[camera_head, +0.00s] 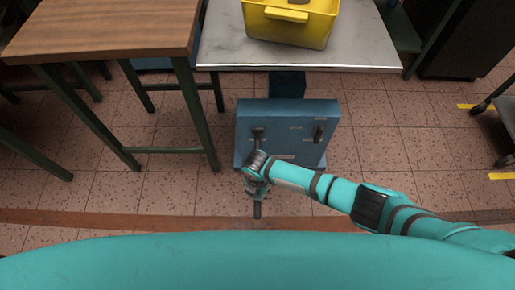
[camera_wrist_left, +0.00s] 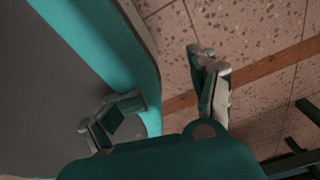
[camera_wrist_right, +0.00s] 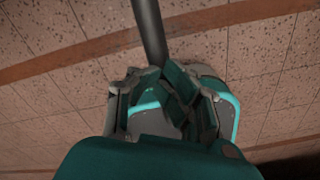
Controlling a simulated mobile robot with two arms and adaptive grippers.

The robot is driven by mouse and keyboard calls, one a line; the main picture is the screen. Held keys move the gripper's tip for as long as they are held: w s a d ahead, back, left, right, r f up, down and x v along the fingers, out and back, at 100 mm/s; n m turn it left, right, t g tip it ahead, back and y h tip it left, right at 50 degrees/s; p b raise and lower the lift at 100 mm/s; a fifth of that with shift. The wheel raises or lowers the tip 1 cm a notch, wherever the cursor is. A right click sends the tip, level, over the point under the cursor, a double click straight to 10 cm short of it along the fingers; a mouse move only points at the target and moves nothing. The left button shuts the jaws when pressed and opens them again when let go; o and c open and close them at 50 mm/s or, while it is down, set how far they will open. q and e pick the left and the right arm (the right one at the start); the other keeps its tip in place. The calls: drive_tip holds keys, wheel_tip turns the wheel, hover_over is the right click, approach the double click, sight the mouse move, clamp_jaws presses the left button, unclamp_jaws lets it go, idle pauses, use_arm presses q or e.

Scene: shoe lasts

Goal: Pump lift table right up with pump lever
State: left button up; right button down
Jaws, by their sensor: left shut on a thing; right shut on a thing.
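The lift table (camera_head: 350,52) has a grey metal top and stands on a blue column and a blue base box (camera_head: 290,108). The dark pump lever (camera_head: 257,210) is at the left of the box, its end pointing towards me. My right gripper (camera_head: 256,180) is around the lever and shut on it. The lever bar (camera_wrist_right: 150,30) runs from the fingers to the top edge of the right wrist view. My left gripper (camera_wrist_left: 160,105) shows only in its wrist view, fingers wide apart, with no object visible between them.
A yellow crate (camera_head: 262,25) stands on the lift table. A wooden table (camera_head: 100,30) with green legs is just left of it. A second dark lever (camera_head: 318,132) is on the box's right. Tiled floor (camera_head: 165,190) is clear in front.

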wheel_tip(320, 180, up, 15)
drive_tip(key=w+p, duration=0.2)
drive_tip(key=p, duration=1)
drive_tip(key=shift+w, duration=0.35)
drive_tip(key=shift+f, duration=0.2)
